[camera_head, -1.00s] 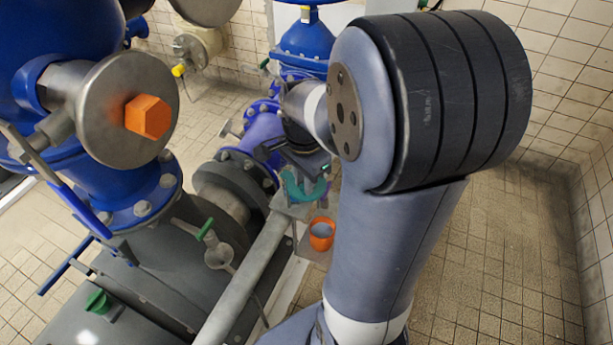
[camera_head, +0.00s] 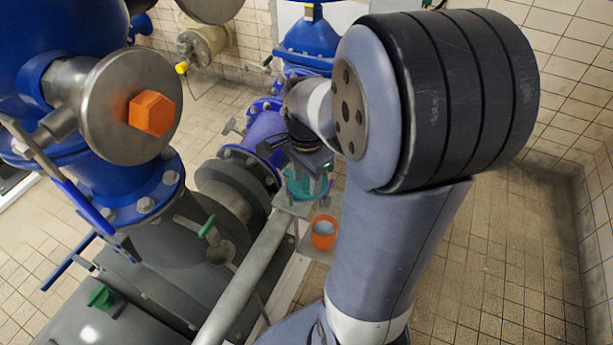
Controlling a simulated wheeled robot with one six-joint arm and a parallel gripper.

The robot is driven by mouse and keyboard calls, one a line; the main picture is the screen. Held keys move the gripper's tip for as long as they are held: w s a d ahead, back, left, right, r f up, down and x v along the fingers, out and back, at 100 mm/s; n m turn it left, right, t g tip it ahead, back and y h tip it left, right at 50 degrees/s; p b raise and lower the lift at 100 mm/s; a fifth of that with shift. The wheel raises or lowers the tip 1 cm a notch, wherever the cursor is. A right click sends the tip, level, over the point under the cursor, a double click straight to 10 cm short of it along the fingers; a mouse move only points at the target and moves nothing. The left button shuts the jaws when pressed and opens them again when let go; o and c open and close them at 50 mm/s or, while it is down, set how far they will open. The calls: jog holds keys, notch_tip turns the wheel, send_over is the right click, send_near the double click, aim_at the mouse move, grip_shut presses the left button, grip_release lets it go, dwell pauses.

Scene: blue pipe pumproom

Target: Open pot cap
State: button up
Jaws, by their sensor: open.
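A teal rounded object (camera_head: 306,190), which looks like the pot or its cap, is at a small grey plate beside the pipes. An orange cup-like container (camera_head: 323,233) with a pale grey inside stands just below it in the picture. I cannot tell for sure which one bears the cap. My gripper (camera_head: 313,178) points down at the teal object, its dark jaws overlapping it in this view. It is open. The jaws are small and partly hidden, so contact with the teal object cannot be told.
Blue pipes and a flange (camera_head: 268,133) stand close behind and left of my gripper. A grey rail (camera_head: 247,275) runs along the left. A large valve with an orange hex nut (camera_head: 152,114) is at the upper left. Tiled floor (camera_head: 500,270) is clear at right.

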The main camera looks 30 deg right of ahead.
notch_tip(320, 180, up, 11)
jog(key=shift+f, duration=0.15)
jog(key=shift+f, duration=0.1)
dwell(0.3)
notch_tip(320, 180, down, 11)
jog(key=shift+r, duration=0.1)
jog(key=shift+d, duration=0.1)
dwell(0.5)
jog(key=shift+r, duration=0.1)
